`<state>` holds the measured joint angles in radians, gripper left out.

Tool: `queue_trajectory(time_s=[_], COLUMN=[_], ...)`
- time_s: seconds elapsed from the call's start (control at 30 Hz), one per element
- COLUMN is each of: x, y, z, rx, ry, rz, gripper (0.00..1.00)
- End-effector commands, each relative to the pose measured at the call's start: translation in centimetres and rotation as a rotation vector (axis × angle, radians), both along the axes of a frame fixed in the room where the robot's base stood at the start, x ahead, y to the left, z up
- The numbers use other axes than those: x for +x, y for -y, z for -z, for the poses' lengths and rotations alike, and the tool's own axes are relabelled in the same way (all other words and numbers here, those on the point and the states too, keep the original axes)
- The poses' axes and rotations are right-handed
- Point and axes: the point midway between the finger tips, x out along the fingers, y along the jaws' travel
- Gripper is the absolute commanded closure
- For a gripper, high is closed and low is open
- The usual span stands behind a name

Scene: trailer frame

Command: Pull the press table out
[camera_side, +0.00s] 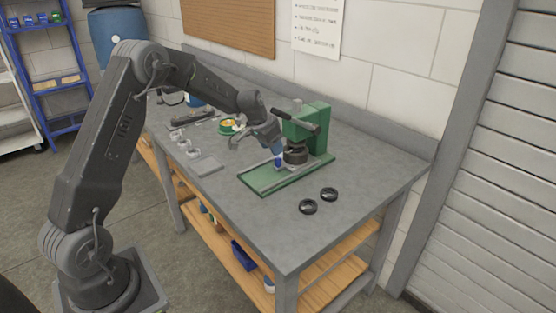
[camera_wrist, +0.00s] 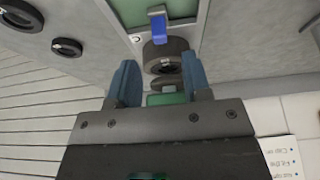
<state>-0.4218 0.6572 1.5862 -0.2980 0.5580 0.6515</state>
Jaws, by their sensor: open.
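The green press (camera_side: 308,130) stands on the grey workbench, with its dark round ram (camera_side: 295,153) over a long green base (camera_side: 262,184). A bright blue tab (camera_side: 279,161) stands up at the press table, near the ram. In the wrist view the blue tab (camera_wrist: 158,28) lies just beyond the dark round ram (camera_wrist: 165,55), on a grey strip inside the green frame. In the side view my gripper (camera_side: 268,137) is close beside the ram and tab; contact cannot be told.
Two black rings (camera_side: 318,200) lie on the bench (camera_side: 350,185) in front of the press. A wall is behind; the bench's right end is clear.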

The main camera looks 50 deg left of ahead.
Motion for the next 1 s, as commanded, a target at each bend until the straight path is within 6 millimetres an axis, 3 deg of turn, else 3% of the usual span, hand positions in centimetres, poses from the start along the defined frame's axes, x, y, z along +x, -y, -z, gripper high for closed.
queue_trajectory(time_s=[0.3, 0.47, 0.83, 1.0], x=[1.8, 2.4, 2.6, 2.6], y=[0.1, 0.0, 0.0, 0.0], z=[4.4, 5.9, 6.3, 6.3], rx=[-0.001, -0.002, 0.0, 0.0], ry=[-0.001, -0.001, 0.001, 0.001], rz=[-0.001, -0.001, -0.003, -0.003], gripper=[0.55, 0.55, 0.56, 0.73])
